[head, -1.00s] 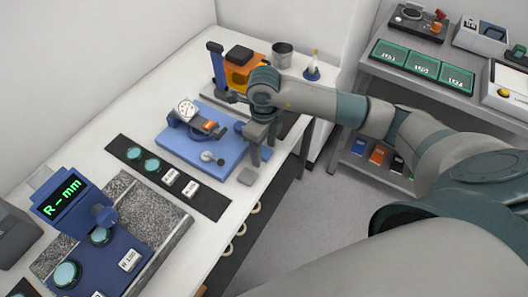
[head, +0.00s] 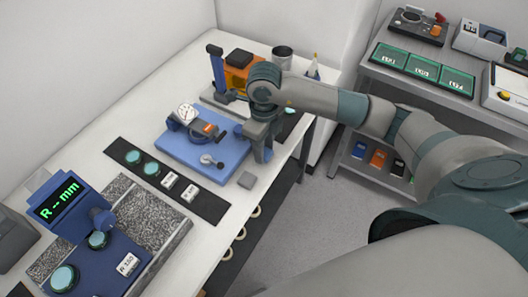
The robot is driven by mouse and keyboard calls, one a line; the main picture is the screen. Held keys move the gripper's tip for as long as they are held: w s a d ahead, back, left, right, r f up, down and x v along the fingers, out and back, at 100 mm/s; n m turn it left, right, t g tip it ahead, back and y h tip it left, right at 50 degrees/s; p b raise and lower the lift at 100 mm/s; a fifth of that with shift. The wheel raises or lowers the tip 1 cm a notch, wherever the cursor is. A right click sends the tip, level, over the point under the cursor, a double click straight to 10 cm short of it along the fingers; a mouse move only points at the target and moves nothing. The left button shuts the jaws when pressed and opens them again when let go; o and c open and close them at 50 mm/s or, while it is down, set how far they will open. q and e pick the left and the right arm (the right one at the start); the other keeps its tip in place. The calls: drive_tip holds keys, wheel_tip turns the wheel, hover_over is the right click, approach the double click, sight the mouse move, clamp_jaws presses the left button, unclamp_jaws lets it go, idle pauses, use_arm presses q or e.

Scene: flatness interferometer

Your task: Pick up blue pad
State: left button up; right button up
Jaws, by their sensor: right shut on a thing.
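My right gripper (head: 262,154) points down at the right edge of the blue base plate (head: 232,158), close to the table's front edge. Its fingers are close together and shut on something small. The fingers hide what they hold, so I cannot tell its colour or shape. I cannot pick out a separate blue pad on the table for sure. A blue item (head: 360,148) lies on the lower shelf at the right, beside an orange one (head: 378,157) and a black one. My left gripper is not in view.
A black strip (head: 213,205) holds discs and labels. The grey shelf unit (head: 412,84) carries green-topped trays.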

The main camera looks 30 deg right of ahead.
wheel_tip(320, 180, up, 2)
drive_tip(key=shift+w+r+b, duration=0.1)
drive_tip(key=shift+r+b, duration=0.1)
drive_tip(key=shift+b, duration=0.45)
drive_tip(key=s+d+r+b, duration=0.3)
drive_tip(key=s+d+r, duration=0.2)
drive_tip(key=s, duration=0.5)
wheel_tip(320, 180, up, 2)
drive_tip(key=shift+s+d+r+b, duration=0.1)
drive_tip(key=shift+s+d+b, duration=0.15)
drive_tip(key=shift+d+b, duration=0.05)
drive_tip(key=shift+o, duration=1)
drive_tip(key=shift+c, duration=0.8)
drive_tip(key=shift+w, duration=0.15)
